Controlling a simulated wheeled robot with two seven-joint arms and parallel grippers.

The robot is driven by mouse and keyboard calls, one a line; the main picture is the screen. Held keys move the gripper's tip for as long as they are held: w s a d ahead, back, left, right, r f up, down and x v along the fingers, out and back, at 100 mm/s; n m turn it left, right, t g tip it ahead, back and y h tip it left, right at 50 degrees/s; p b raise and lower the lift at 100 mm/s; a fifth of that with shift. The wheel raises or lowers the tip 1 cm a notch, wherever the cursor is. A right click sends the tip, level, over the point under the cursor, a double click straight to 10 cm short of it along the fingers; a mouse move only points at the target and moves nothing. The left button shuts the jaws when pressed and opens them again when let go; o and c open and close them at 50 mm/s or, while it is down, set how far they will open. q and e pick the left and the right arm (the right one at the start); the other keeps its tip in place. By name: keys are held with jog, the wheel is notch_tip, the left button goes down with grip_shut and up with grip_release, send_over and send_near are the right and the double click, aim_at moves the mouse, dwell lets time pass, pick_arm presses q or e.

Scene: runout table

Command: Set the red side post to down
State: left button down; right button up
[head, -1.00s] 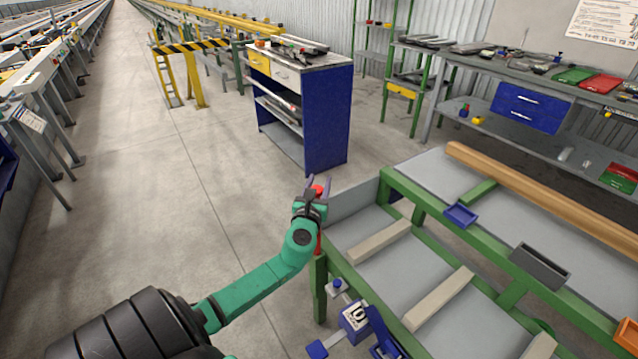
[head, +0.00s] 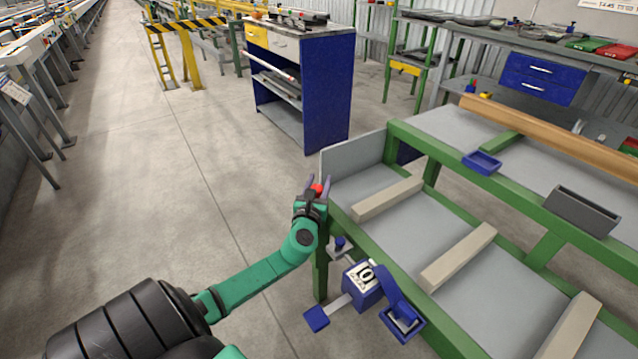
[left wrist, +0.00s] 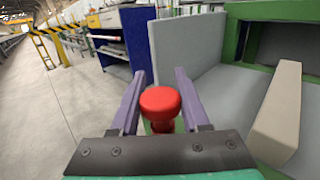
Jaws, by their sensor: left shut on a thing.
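The red side post shows as a round red knob (head: 318,189) at the near left corner of the green-framed table (head: 345,212). My left gripper (head: 317,184) is shut on the post, with the purple fingers on either side of it. In the left wrist view the red knob (left wrist: 160,104) stands between the two fingers (left wrist: 158,95), with its top showing above the grip. The lower part of the post is hidden behind my gripper and wrist. My right gripper is not in view.
A grey upright board (head: 353,152) closes the table end beside the post. A blue device with a dial (head: 364,284) and a blue knob (head: 340,243) sit on the table's near side. A blue cabinet (head: 327,95) stands behind.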

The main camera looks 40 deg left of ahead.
pick_arm(q)
jog(key=shift+d+f, duration=0.1)
jog(key=shift+f, duration=0.2)
jog(key=shift+c, duration=1.9)
grip_release()
jog(key=shift+r, duration=0.1)
jog(key=v, duration=1.4)
jog(key=shift+s+p, duration=0.25)
jog(key=shift+p, duration=0.15)
jog(key=shift+f, duration=0.2)
